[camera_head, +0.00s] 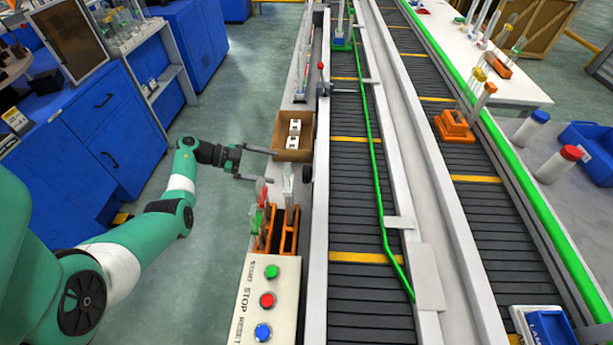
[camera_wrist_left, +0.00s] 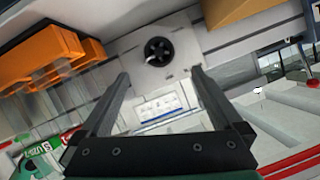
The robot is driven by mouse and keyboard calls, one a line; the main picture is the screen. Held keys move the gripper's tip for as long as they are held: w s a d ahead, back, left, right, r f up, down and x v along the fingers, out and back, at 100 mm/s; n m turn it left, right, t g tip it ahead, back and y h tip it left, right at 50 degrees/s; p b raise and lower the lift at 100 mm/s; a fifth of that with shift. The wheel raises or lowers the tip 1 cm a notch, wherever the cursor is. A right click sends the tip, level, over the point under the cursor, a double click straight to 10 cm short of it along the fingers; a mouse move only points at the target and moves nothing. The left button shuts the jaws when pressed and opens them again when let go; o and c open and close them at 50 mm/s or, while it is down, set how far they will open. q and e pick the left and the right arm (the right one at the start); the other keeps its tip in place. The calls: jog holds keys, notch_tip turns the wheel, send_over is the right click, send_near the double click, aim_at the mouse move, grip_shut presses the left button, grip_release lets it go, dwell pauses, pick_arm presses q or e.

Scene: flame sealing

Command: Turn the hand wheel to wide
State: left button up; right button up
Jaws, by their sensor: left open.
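The hand wheel (camera_wrist_left: 158,52) is a small black round knob with a pale handle piece, mounted on a light grey plate in the left wrist view. In the head view, a dark round part that looks like it (camera_head: 307,174) shows at the conveyor's left side, partly hidden. My left gripper (camera_head: 268,166) is open and empty, its fingers pointing right toward the wheel. In the left wrist view, the fingertips (camera_wrist_left: 160,75) stand to either side and short of the wheel, apart from it. I cannot read any "wide" mark. My right gripper is not in view.
A cardboard box (camera_head: 278,148) with white items lies just beyond the gripper. Orange holders (camera_head: 289,240) with tubes stand on the near side. A button panel (camera_head: 285,292) with green, red and blue buttons is nearer. A conveyor (camera_head: 360,205) runs along the right.

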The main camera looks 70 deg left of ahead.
aim_at(307, 174)
pick_arm(q)
jog(key=b+x, duration=0.3)
jog(key=x, duration=0.7)
jog(key=shift+d+f+b, duration=0.1)
jog(key=shift+f+b, duration=0.1)
jog(key=shift+b, duration=0.2)
jog(key=shift+w+d, duration=0.15)
jog(key=shift+w, duration=0.4)
jog(key=shift+c, duration=0.2)
